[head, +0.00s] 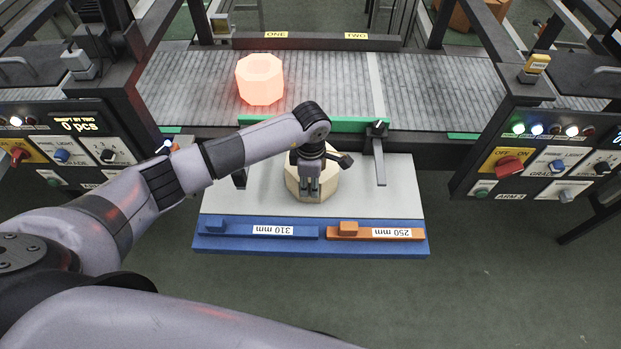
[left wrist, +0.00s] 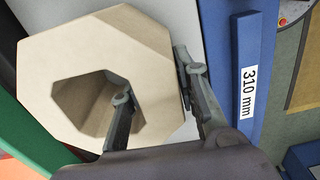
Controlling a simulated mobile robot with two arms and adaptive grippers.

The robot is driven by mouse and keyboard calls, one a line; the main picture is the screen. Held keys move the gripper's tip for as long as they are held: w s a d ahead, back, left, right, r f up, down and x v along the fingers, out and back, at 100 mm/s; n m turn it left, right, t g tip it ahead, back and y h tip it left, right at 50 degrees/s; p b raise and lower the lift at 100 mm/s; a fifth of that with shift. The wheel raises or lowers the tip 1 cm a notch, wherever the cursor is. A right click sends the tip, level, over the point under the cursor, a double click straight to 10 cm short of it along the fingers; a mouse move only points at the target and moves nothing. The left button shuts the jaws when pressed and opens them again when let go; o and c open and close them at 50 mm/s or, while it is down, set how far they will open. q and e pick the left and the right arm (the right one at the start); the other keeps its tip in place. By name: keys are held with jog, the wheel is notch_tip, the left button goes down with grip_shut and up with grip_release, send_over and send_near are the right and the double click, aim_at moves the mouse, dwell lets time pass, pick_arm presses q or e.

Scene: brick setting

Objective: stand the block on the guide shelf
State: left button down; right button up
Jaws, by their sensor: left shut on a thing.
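My left gripper (head: 310,188) is shut on the block's wall, one finger inside the hole and the other against the outer side facing the blue strip. The arm and gripper hide part of the block in the head view. I cannot tell whether its underside touches the shelf. My right gripper is not in view.
A glowing orange block (head: 260,79) stands on the conveyor (head: 320,75). A green rail (head: 350,125) and a dark lever (head: 380,155) border the shelf's back. A blue gauge bar marked 310 mm (head: 225,231) and an orange one marked 250 mm (head: 385,233) lie along the front edge.

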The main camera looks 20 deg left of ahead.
pick_arm(q)
jog(key=shift+w+r, duration=0.1)
jog(key=c, duration=1.7)
grip_release()
jog(key=o, duration=0.5)
jog(key=shift+r, duration=0.2)
notch_tip(320, 180, up, 10)
jog(key=b, duration=0.3)
jog(key=shift+r+b, duration=0.25)
jog(key=shift+b, duration=0.15)
jog(key=shift+r, duration=0.55)
